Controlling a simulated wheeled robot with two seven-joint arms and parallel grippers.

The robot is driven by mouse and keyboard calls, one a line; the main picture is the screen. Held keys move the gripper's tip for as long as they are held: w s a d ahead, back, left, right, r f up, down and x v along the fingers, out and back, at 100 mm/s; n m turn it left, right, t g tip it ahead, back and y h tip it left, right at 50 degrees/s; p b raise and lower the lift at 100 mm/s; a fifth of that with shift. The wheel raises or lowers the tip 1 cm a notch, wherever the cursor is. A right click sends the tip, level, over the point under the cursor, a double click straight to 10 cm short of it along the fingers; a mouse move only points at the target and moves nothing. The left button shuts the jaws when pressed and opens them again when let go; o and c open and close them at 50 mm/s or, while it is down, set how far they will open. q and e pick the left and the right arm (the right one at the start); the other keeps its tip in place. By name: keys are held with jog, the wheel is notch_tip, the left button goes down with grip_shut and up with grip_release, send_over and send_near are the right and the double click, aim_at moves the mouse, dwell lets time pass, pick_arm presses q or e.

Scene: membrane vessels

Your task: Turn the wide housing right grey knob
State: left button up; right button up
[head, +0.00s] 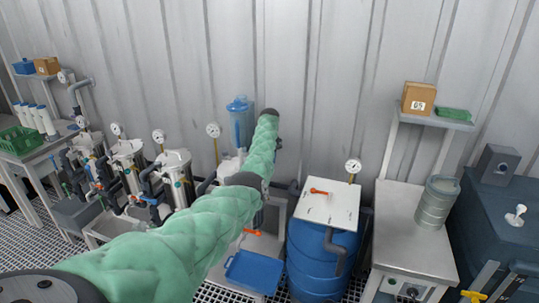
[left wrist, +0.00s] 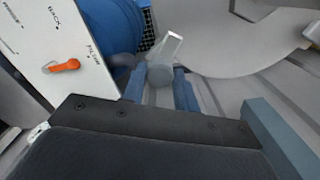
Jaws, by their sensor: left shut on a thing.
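In the left wrist view, my left gripper (left wrist: 160,92) is shut on a grey knob (left wrist: 161,74), with one blue-grey finger on each side. A pale flat lever (left wrist: 168,46) stands out beyond the knob. In the head view, my green-sleeved left arm crosses the middle and hides the gripper, the knob and part of the equipment behind. I cannot tell which housing the knob belongs to. My right gripper is in neither view.
A white panel (left wrist: 45,40) with an orange handle (left wrist: 64,67) lies left of the gripper. In the head view, that panel tops a blue drum (head: 318,262). A blue tray (head: 253,272) sits low beside it. A bench (head: 412,235) with a metal canister (head: 436,203) stands right.

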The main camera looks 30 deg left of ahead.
pick_arm(q)
jog(key=m+p, duration=0.1)
jog(key=m, duration=0.3)
jog(key=shift+m, duration=0.4)
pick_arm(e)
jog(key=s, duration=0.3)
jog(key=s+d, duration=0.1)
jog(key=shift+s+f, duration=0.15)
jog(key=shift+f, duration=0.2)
pick_arm(q)
jog(key=shift+p, duration=0.3)
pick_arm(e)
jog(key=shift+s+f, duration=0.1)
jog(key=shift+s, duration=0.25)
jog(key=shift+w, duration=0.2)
pick_arm(q)
jog(key=o, duration=1)
jog(key=shift+w+f, duration=0.1)
jog(key=shift+c, duration=0.2)
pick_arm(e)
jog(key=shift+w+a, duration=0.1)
